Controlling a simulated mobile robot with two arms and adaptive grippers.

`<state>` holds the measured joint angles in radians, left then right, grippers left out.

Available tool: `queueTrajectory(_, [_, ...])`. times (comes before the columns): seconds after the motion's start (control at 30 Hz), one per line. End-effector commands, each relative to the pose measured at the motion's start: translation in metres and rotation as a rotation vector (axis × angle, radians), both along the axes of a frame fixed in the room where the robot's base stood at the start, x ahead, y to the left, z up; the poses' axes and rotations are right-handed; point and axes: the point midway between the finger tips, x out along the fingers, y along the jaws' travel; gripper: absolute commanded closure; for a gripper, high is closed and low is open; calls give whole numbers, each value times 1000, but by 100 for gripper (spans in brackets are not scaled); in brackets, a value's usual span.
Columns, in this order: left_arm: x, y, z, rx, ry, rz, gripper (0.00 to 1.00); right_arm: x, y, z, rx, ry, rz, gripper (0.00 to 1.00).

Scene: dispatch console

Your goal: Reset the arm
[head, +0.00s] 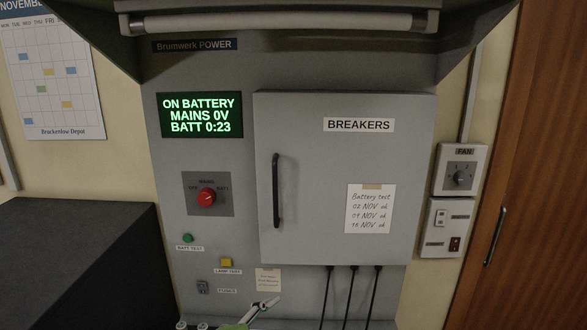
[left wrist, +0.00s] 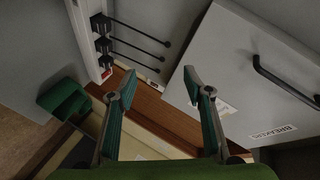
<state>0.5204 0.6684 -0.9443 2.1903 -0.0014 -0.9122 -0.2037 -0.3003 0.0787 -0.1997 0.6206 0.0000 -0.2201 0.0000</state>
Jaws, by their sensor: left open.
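My left gripper (head: 267,304) shows at the bottom edge of the head view, in front of the lower part of the grey power cabinet (head: 225,60). Only its end and a bit of green show there; the rest of the arm is out of frame. In the left wrist view its two fingers (left wrist: 160,74) are spread apart with nothing between them. The breaker door (head: 310,170) is shut, with a dark vertical handle (head: 277,190). In the left wrist view the door (left wrist: 225,75) appears tilted at the right. My right gripper is not in view.
The display (head: 200,115) reads ON BATTERY, MAINS 0V, BATT 0:23. A red rotary knob (head: 207,197), a green button (head: 187,238) and a yellow button (head: 226,262) sit below it. Black cables (head: 351,295) hang under the door. A dark box (head: 70,260) stands left.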

Motion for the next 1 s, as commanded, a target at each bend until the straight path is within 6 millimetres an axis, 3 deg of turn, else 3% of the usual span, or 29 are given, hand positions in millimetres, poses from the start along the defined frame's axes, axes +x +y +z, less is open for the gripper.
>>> queueTrajectory(0.13, [-32, 8, -35, -155, 192, 144, 54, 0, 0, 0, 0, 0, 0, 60])
queueTrajectory(0.27, [-62, 31, -69, -266, 364, 301, 54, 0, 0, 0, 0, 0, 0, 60])
queueTrajectory(0.6, [-177, 113, -163, -435, 789, 762, 54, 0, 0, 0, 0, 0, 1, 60])
queueTrajectory(0.93, [-288, 167, -210, -460, 1044, 1096, 54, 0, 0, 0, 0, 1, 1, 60])
queueTrajectory(1.0, [-279, 165, -238, -453, 1045, 1091, 54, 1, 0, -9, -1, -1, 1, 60])
